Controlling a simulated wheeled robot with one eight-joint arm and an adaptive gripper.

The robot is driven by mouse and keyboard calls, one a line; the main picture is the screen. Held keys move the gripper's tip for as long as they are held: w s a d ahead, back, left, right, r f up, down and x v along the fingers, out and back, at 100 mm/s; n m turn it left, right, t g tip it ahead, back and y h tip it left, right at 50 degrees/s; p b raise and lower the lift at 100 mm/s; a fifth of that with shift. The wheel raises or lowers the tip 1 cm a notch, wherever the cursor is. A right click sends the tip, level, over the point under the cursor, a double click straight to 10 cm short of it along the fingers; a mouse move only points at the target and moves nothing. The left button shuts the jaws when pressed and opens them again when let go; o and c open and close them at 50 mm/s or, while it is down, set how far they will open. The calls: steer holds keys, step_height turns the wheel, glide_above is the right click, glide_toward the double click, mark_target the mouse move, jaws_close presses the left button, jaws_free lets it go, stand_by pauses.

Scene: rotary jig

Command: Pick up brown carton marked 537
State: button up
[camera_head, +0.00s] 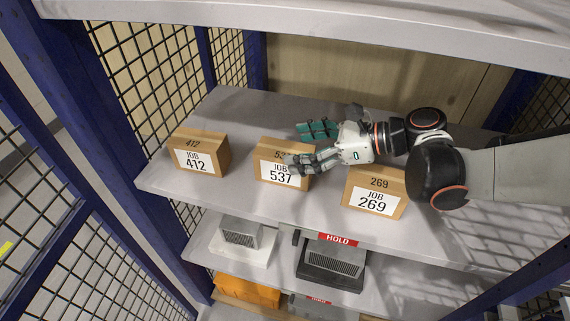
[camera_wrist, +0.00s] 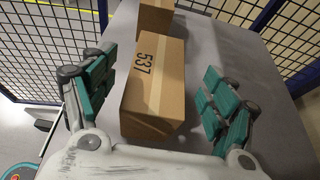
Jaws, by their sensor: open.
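The brown carton marked 537 (camera_head: 268,172) stands on the upper shelf between two other cartons. In the head view, part of its top and front label is hidden by my gripper (camera_head: 305,146). In the wrist view the carton (camera_wrist: 158,85) lies between the two teal fingers of my gripper (camera_wrist: 150,92), with a gap on both sides. My gripper is open, one finger on each side of the carton, and I see no contact.
Carton 412 (camera_head: 199,156) stands to the left and carton 269 (camera_head: 374,195) to the right on the same grey shelf (camera_head: 225,200). A shelf board (camera_head: 330,22) hangs above. Blue posts and black mesh (camera_head: 150,75) bound the left side. Lower shelves hold grey devices with a HOLD tag (camera_head: 338,239).

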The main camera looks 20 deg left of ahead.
mark_target(285, 149)
steer(key=x, duration=0.2)
steer(key=b+x, duration=0.1)
steer(key=x, duration=0.1)
steer(key=shift+a+f, duration=0.15)
steer(key=shift+f, duration=0.15)
steer(key=c, duration=1.5)
steer(key=shift+r, duration=0.1)
steer(key=shift+r, duration=0.1)
